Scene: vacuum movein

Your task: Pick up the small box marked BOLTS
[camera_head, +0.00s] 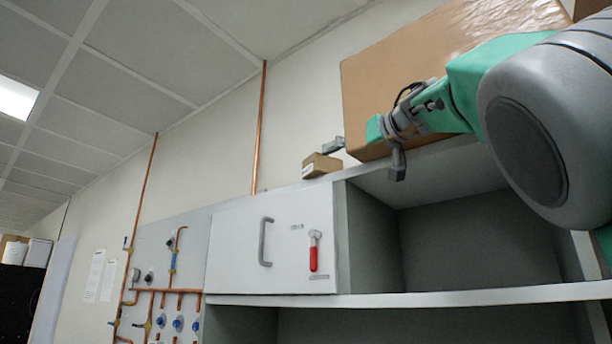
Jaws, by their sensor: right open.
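A small brown cardboard box (320,166) sits on top of the grey cabinet, near its front edge. A pale label shows on its lower left side, but its lettering is too small to read. My right gripper (386,147) is open and empty, to the right of the small box and apart from it. Its arm comes in from the upper right. My left gripper is not in view.
A large brown box (400,60) stands on the cabinet behind my right gripper. A small grey-green object (333,146) is just behind the small box. The cabinet (255,240) has a handled door and open shelves. Copper pipes (259,130) run up the wall.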

